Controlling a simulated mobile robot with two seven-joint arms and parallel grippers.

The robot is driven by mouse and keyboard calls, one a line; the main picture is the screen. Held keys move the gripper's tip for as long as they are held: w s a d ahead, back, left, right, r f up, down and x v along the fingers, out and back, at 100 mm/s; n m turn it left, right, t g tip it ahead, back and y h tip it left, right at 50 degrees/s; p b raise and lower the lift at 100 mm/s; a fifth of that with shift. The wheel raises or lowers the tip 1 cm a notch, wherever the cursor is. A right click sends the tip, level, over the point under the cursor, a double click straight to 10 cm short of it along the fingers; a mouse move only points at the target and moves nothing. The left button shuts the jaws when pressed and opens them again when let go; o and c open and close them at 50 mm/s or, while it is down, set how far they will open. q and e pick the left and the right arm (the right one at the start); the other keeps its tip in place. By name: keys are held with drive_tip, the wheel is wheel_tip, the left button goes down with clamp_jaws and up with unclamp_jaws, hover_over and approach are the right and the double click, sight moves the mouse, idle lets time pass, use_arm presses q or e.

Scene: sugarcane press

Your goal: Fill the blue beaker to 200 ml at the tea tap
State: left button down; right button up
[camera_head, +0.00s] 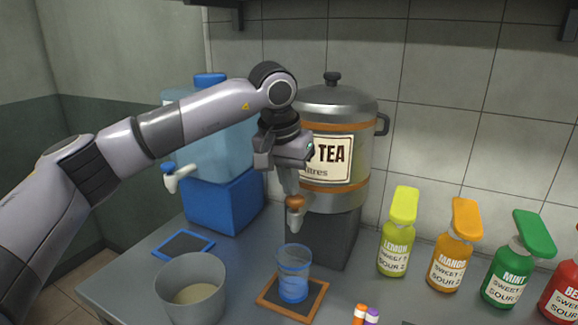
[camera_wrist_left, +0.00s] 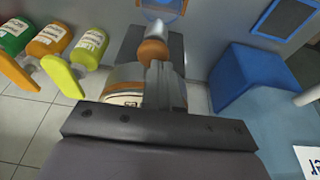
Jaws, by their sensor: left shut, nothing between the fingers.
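The tea urn (camera_head: 345,112), a steel pot with a TEA label, stands on a dark block at the back. Its tap (camera_head: 295,216) has an orange-brown knob, also seen in the left wrist view (camera_wrist_left: 153,52). The blue beaker (camera_head: 293,284) stands upright below the tap on a wood-framed dark mat (camera_head: 310,303); part of it shows in the left wrist view (camera_wrist_left: 163,6). Its marks and liquid level are too small to read. My left gripper (camera_head: 290,186) is shut and empty, pointing down with its tips at the tap knob; contact is unclear. My right gripper is out of view.
A grey pot (camera_head: 191,290) with pale contents stands left of the beaker. A blue water dispenser (camera_head: 228,198) and a blue-framed mat (camera_head: 184,245) are further left. Several syrup bottles, lemon (camera_head: 394,248) nearest, line the right.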

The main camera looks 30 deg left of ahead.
use_arm(q)
drive_tip(key=shift+f, duration=0.15)
drive_tip(key=shift+s+f+b, duration=0.1)
drive_tip(key=shift+f+b, duration=0.3)
drive_tip(key=shift+f, duration=0.55)
drive_tip(key=shift+s+d+f, duration=0.1)
drive_tip(key=shift+f, duration=0.1)
idle(0.4)
idle(5.6)
drive_tip(key=v, duration=0.8)
